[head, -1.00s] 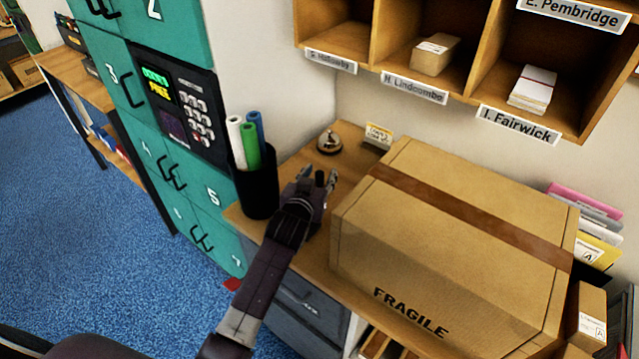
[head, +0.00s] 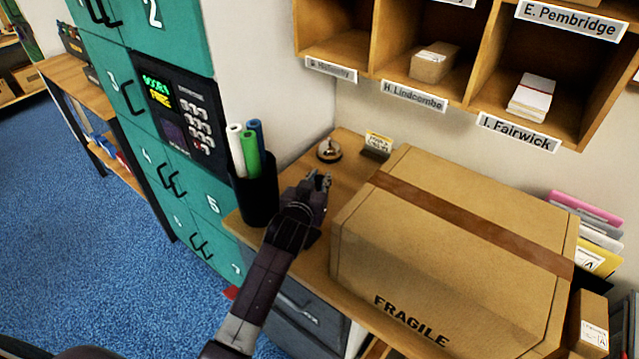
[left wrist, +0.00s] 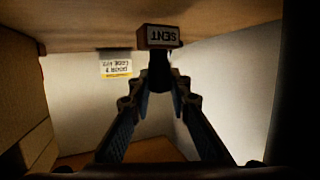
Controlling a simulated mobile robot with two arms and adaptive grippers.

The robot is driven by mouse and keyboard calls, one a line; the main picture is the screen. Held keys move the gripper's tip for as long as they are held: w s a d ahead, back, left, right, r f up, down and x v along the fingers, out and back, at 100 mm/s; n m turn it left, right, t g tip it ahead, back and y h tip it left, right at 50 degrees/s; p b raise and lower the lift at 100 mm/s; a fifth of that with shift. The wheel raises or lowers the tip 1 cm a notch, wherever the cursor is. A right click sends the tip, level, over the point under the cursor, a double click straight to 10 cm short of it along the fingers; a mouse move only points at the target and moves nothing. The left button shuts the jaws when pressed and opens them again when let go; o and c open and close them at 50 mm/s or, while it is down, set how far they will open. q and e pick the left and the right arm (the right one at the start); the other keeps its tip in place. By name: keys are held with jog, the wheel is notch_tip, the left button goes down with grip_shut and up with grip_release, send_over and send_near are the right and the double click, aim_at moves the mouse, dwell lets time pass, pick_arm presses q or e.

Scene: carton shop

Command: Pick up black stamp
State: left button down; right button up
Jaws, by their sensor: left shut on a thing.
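The black stamp (left wrist: 159,70) shows in the left wrist view, with a dark handle and a brown block base marked SENT, upside down in that picture. My left gripper (left wrist: 160,84) is shut on its handle, a fingertip on each side. The base is at the desk surface; I cannot tell whether it touches. In the head view my left gripper (head: 319,182) is over the desk (head: 345,172), between the pen cup and the big carton, and mostly hides the stamp. My right gripper is not in view.
A black cup (head: 258,198) with rolled tubes stands just left of the gripper. A large FRAGILE carton (head: 450,240) stands close on its right. A bell (head: 329,150) and a small card sign (head: 377,144) are behind. Pigeonholes (head: 470,95) hang above.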

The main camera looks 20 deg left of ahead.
aim_at(319, 176)
pick_arm(q)
notch_tip(319, 176, up, 19)
jog(key=b, duration=0.1)
jog(key=shift+f+b, duration=0.15)
jog(key=shift+b, duration=0.15)
